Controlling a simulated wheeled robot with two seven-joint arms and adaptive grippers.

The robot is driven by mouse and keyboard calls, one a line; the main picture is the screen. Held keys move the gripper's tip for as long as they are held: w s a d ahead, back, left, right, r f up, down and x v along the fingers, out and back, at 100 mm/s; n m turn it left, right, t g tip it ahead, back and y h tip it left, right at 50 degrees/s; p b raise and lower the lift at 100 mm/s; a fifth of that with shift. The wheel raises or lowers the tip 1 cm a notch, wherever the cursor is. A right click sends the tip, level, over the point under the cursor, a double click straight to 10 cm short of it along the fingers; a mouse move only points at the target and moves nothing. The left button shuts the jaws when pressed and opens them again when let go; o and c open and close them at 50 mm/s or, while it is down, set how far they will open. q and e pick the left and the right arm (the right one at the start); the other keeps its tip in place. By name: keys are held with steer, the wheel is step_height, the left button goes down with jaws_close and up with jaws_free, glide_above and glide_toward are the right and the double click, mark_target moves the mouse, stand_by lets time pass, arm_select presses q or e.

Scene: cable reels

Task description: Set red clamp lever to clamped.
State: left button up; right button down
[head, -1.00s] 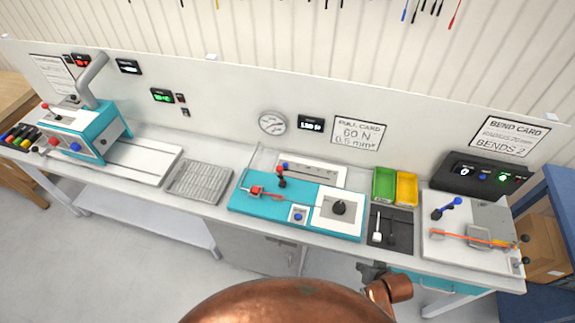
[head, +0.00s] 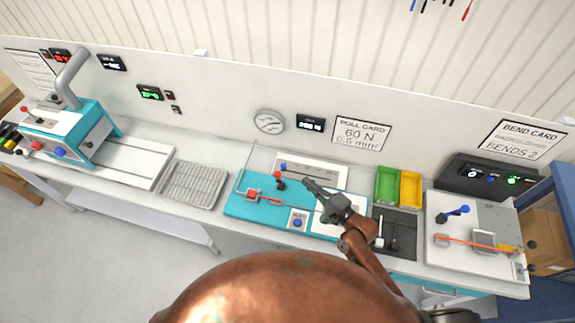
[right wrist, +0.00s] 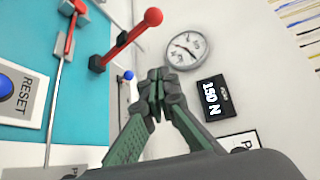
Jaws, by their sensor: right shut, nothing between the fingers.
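The red clamp lever (head: 279,180) stands on the teal pull-test plate (head: 236,206), left of my right gripper in the head view. My right gripper (head: 310,184) reaches over the plate from the lower right. Its fingertips (right wrist: 155,75) are together and empty, apart from the knob in the wrist view. My left gripper is not in view.
A red wire clamp (head: 252,195) and a blue RESET button (head: 297,223) are on the plate. A round gauge (head: 269,122) and a small display (head: 311,124) are on the wall behind. Green (head: 387,186) and yellow (head: 410,189) bins stand to the right.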

mark_target(279, 180)
steer(key=r+p+x, duration=0.1)
steer(key=p+x, duration=0.1)
steer(key=x, duration=0.8)
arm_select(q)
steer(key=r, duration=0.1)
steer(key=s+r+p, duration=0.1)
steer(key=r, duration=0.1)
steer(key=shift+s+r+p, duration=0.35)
arm_select(e)
steer(key=s+a, duration=0.2)
steer(key=s, duration=0.1)
steer(key=shift+s+r, duration=0.15)
steer(key=shift+r, duration=0.1)
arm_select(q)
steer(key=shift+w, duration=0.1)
arm_select(e)
steer(key=shift+s, duration=0.1)
